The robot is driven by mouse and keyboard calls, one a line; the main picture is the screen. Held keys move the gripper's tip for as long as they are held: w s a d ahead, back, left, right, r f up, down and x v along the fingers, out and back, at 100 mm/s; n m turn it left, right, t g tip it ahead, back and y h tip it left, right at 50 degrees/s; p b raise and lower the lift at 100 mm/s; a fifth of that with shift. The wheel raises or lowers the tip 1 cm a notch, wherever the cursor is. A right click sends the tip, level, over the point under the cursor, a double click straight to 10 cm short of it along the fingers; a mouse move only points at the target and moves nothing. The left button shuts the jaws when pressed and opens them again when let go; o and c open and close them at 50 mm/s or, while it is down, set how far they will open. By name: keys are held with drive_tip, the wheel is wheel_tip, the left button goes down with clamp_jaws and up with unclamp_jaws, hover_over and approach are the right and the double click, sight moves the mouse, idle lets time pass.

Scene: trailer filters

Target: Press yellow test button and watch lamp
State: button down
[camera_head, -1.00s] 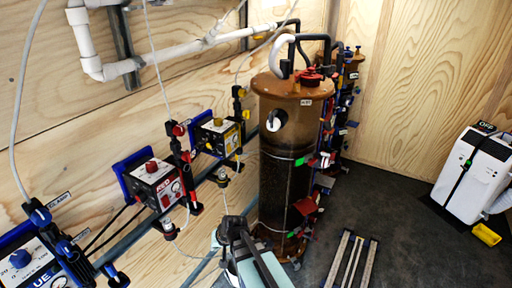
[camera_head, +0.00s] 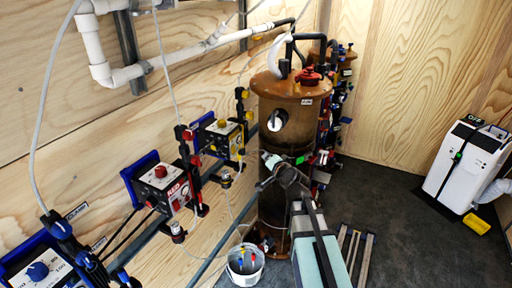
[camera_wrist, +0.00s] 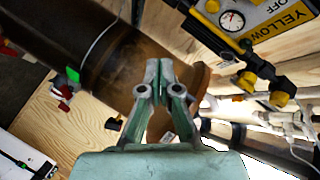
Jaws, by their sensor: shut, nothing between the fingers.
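I cannot tell which part is the test button or the lamp. My gripper (camera_head: 266,157) is in front of the tank, to the right of the box and apart from it in the picture. In the wrist view its fingers (camera_wrist: 158,72) are together and empty.
The brown tank (camera_head: 284,125) stands behind my gripper. A red-labelled box (camera_head: 165,185) and a blue one (camera_head: 40,270) line the wall at left. A white bucket (camera_head: 244,270) is below. White pipes run above. A white unit (camera_head: 466,165) stands at right on open dark floor.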

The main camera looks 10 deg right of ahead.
sight(240, 147)
drive_tip(key=shift+w+d+r+m+t+h, duration=0.2)
drive_tip(key=shift+d+r+m+t+h, duration=0.1)
drive_tip(key=shift+d+r+m+h, duration=0.15)
drive_tip(key=shift+a, duration=0.15)
drive_tip(key=shift+w+a+p, duration=1.4)
drive_tip(key=shift+a+p, duration=0.25)
drive_tip(key=shift+a, duration=0.05)
drive_tip(key=shift+w+a+p, duration=1.35)
drive_tip(key=shift+a+p, duration=0.25)
drive_tip(key=shift+a, duration=0.05)
drive_tip(key=shift+w+a, duration=0.1)
drive_tip(key=shift+a, duration=0.05)
drive_tip(key=shift+w+a, duration=0.15)
drive_tip(key=shift+a, duration=0.05)
